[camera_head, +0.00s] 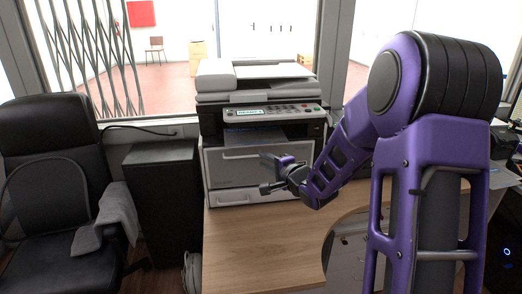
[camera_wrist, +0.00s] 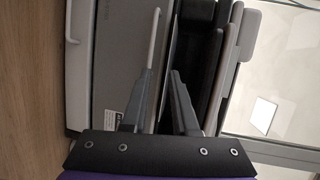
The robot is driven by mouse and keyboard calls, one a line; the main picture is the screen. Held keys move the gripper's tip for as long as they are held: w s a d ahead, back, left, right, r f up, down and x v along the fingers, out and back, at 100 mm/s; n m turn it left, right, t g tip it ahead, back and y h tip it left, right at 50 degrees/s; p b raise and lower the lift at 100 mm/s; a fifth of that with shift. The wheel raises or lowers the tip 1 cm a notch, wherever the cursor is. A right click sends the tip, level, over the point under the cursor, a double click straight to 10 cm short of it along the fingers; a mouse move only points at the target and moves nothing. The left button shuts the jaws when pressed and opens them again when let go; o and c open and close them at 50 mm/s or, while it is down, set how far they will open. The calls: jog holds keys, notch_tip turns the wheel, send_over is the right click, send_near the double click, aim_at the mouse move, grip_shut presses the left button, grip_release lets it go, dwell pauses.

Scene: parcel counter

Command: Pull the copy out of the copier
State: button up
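The copier (camera_head: 222,165) stands on the wooden counter by the window, with a lit panel on its front. A pale sheet, the copy (camera_head: 255,136), shows in the dark output slot under the panel. My gripper (camera_head: 266,173) is open and empty in front of the copier's upper drawer front, lower than the slot. In the wrist view the copier front (camera_wrist: 100,60) appears turned on its side, and my gripper (camera_wrist: 155,78) has its two fingers apart near the drawer handle (camera_wrist: 152,38) and the dark slot. I cannot make out the copy clearly there.
The wooden counter (camera_head: 245,245) is bare in front of the copier. A black office chair (camera_head: 45,150) with a grey cloth (camera_head: 105,215) and a dark cabinet (camera_head: 163,190) stand to the left. A window is behind the copier.

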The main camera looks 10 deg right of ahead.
aim_at(258, 144)
jog(key=shift+w+p, duration=0.7)
jog(key=shift+w, duration=4.15)
grip_shut()
